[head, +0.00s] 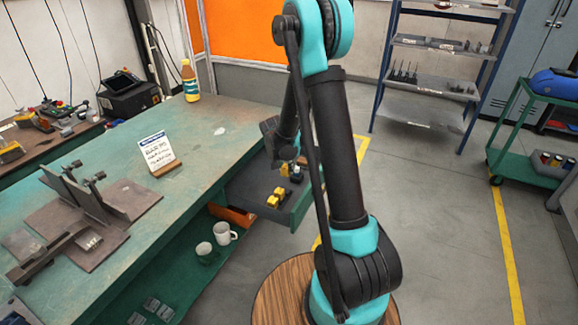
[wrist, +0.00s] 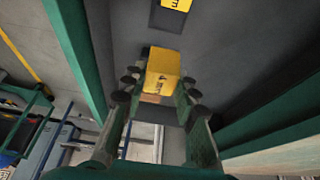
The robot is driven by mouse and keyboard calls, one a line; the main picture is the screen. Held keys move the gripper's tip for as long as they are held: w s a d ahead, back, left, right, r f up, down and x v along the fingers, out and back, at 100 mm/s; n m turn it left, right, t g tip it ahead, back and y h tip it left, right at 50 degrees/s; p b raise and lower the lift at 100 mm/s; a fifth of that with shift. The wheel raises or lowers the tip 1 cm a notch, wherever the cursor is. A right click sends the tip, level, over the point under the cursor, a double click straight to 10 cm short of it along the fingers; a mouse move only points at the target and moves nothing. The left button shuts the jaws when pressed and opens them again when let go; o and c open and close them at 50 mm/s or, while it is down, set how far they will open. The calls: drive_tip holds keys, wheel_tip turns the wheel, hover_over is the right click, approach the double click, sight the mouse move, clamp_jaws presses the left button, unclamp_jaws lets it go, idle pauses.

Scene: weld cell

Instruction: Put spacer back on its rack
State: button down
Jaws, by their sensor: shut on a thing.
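A yellow block with a dark printed mark (wrist: 163,68), apparently the spacer, sits between the fingers of my gripper (wrist: 160,92) in the wrist view. My gripper is shut on it. In the head view my gripper (head: 286,163) is over the open drawer (head: 301,212) at the bench's right side, partly hidden by my arm. Other yellow pieces (head: 276,198) lie in the drawer; one labelled piece (wrist: 177,4) shows at the top of the wrist view in a dark recess. A shelf rack (head: 437,47) with labelled shelves stands at the back; I cannot tell which place is the spacer's.
The green bench (head: 205,150) carries a sign card (head: 157,150), a bottle (head: 190,82) and a metal fixture (head: 95,205). Two mugs (head: 224,233) stand below its top. A green cart (head: 540,110) stands at right.

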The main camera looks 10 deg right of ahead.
drive_tip(key=shift+s+a+f, duration=0.1)
drive_tip(key=shift+f, duration=3.1)
drive_tip(key=shift+f, duration=0.65)
drive_tip(key=c, duration=1.1)
unclamp_jaws()
drive_tip(key=v, duration=1.2)
